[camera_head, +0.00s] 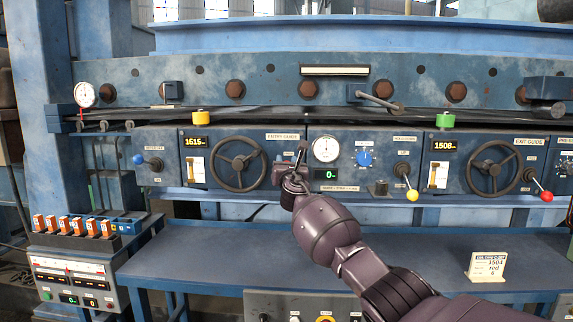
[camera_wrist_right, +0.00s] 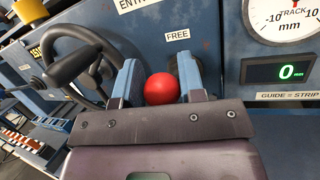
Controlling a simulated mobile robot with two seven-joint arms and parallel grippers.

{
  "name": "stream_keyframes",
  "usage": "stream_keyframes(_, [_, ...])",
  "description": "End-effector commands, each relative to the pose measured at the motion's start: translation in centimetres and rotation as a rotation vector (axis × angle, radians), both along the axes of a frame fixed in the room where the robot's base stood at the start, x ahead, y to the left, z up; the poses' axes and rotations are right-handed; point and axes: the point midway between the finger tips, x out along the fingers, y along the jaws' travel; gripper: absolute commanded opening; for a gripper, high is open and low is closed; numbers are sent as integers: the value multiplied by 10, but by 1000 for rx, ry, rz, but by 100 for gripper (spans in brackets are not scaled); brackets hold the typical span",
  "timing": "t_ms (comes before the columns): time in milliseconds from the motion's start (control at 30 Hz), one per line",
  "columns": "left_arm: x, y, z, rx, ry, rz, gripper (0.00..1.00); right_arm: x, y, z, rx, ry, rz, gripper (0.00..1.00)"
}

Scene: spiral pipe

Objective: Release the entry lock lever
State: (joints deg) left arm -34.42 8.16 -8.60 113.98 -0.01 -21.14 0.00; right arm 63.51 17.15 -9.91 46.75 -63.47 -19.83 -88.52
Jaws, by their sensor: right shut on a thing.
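The red ball knob of the entry lock lever (camera_wrist_right: 162,88) shows in the right wrist view between the two blue fingers of my right gripper (camera_wrist_right: 157,78). The gripper is shut on this knob. A FREE label (camera_wrist_right: 177,36) is on the panel just above it. In the head view my right gripper (camera_head: 292,182) is at the panel, right of the entry guide handwheel (camera_head: 239,165), and hides the knob. The lever's shaft is mostly hidden. My left gripper is not in view.
A round track dial (camera_head: 325,148) and a green 0 display (camera_head: 325,174) are close on the right. A yellow-knobbed lever (camera_head: 412,195) and another red-knobbed lever (camera_head: 546,196) stand farther right. A blue bench (camera_head: 215,255) lies below, with a small card (camera_head: 488,267).

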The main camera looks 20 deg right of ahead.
Motion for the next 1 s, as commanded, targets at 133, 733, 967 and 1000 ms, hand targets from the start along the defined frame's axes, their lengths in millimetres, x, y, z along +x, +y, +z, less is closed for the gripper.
stream_keyframes(133, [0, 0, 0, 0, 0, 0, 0, 0, -1, 3, -1, -4, -2, 0])
stream_keyframes(733, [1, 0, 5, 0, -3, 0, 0, -4, 0, 0, 0, -2, 0, 61])
stream_keyframes(967, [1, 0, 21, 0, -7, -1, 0, -23, 2, -4, 0, -1, -1, 61])
stream_keyframes(1000, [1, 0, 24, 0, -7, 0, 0, -27, 3, -5, 1, 0, 1, 61])
